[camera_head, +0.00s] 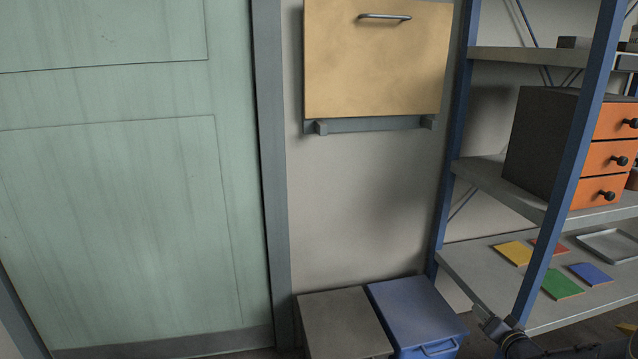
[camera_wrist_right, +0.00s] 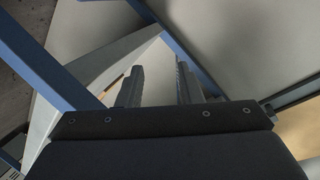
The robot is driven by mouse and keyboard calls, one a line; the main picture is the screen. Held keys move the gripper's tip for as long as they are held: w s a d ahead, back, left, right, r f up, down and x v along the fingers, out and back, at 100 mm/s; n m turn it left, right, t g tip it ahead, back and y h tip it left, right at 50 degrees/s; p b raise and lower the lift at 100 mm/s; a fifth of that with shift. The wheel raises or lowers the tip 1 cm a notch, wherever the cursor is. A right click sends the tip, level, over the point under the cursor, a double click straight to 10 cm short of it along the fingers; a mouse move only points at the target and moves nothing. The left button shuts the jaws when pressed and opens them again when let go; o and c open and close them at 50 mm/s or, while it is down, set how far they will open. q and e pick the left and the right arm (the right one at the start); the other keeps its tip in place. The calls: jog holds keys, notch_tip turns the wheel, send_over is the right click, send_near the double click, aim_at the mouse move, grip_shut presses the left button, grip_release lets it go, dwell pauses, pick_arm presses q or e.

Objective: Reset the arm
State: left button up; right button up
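My right gripper (camera_head: 488,322) shows small and dark at the bottom right of the head view, by the shelf's blue front post. In the right wrist view its two dark fingers (camera_wrist_right: 159,70) stand apart with nothing visible between them. Behind the fingers are pale shelf boards and blue posts; I cannot tell whether the fingers touch any of these. Part of my right arm runs along the bottom edge of the head view. My left gripper and left arm are not in view.
A blue-posted shelf (camera_head: 584,117) at right holds an orange-fronted drawer unit (camera_head: 598,159), several coloured tiles (camera_head: 562,285) and a grey tray (camera_head: 610,245). A grey box (camera_head: 345,320) and a blue box (camera_head: 415,308) stand below a tan wall cabinet (camera_head: 378,65). A green door (camera_head: 130,200) fills the left.

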jog(key=s+a+r+n+g+h, duration=0.1)
jog(key=s+a+r+g, duration=0.1)
jog(key=s+a+r, duration=0.4)
jog(key=s+a+r+n+g, duration=0.1)
jog(key=s+a+r+g, duration=0.2)
jog(key=s+r, duration=0.35)
jog(key=s+a+r+n+g+y+p, duration=0.1)
jog(key=s+a+n+g+y, duration=0.15)
jog(key=s+a, duration=0.65)
jog(key=s+a+n+g+y+p, duration=0.1)
jog(key=s+a+n+g+y, duration=0.15)
jog(key=s+a, duration=0.75)
notch_tip(320, 180, up, 38)
jog(key=s+d+p, duration=0.1)
jog(key=s+p, duration=0.1)
jog(key=p, duration=3.6)
jog(key=shift+s+d+t, duration=0.3)
jog(key=shift+s+d, duration=0.05)
jog(key=shift+d, duration=0.05)
jog(key=shift+r, duration=0.1)
